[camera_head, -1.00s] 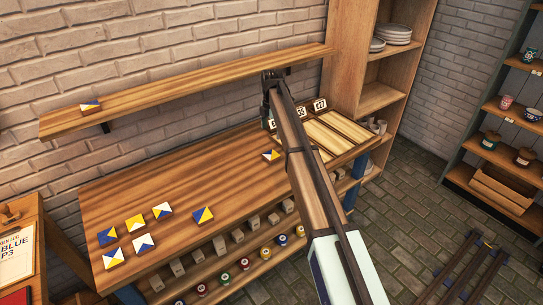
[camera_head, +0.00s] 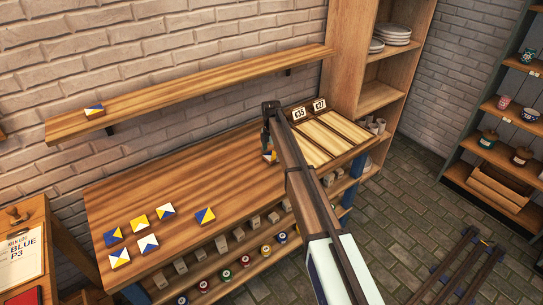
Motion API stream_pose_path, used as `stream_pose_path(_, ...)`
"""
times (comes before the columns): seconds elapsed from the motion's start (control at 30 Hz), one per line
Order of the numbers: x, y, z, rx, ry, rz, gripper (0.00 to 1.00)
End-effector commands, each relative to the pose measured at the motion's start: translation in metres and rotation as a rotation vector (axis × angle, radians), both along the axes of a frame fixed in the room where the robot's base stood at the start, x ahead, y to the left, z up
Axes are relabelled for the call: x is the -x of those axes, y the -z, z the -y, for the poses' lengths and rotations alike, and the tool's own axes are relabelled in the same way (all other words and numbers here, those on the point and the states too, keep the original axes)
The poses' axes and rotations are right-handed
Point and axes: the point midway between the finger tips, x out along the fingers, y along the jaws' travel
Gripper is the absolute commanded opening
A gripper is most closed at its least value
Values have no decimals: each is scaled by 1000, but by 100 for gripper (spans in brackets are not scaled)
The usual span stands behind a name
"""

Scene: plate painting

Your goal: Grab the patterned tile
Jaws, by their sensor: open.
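My gripper (camera_head: 266,147) is open and points down at the far end of my arm, low over the right part of the wooden table (camera_head: 230,170). A patterned tile (camera_head: 269,158) in blue, yellow and white lies just below it, partly hidden by my arm and gripper. I cannot tell if the fingers touch it or stand around it. Several other patterned tiles lie on the left half of the table, among them a blue and yellow one (camera_head: 205,215) and a white and blue one (camera_head: 148,244). One more tile (camera_head: 94,111) sits on the wall shelf.
The wall shelf (camera_head: 200,92) runs above the back of the table. A slotted wooden tray (camera_head: 352,128) with price cards (camera_head: 299,114) adjoins on the right. Paint pots (camera_head: 245,261) and small blocks stand on the ledges below. The table's middle is bare.

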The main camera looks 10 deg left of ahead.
Motion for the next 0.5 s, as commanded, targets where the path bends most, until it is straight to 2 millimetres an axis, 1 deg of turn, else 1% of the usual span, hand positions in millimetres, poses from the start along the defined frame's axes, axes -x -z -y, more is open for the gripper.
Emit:
stream_pose_path(0.1, 0, 7, 0, 1, 0, -1, 90)
stream_pose_path(0.27, 0, 7, 0, 0, 0, 0, 90)
stream_pose_path(0.3, 0, 7, 0, 0, 0, 0, 82)
stream_pose_path(0.33, 0, 7, 0, 0, 0, 0, 72)
stream_pose_path(0.37, 0, 7, 0, 0, 0, 0, 61)
stream_pose_path(0.4, 0, 7, 0, 0, 0, 0, 47)
stream_pose_path(0.47, 0, 7, 0, 0, 0, 0, 26)
stream_pose_path(0.5, 0, 7, 0, 0, 0, 0, 21)
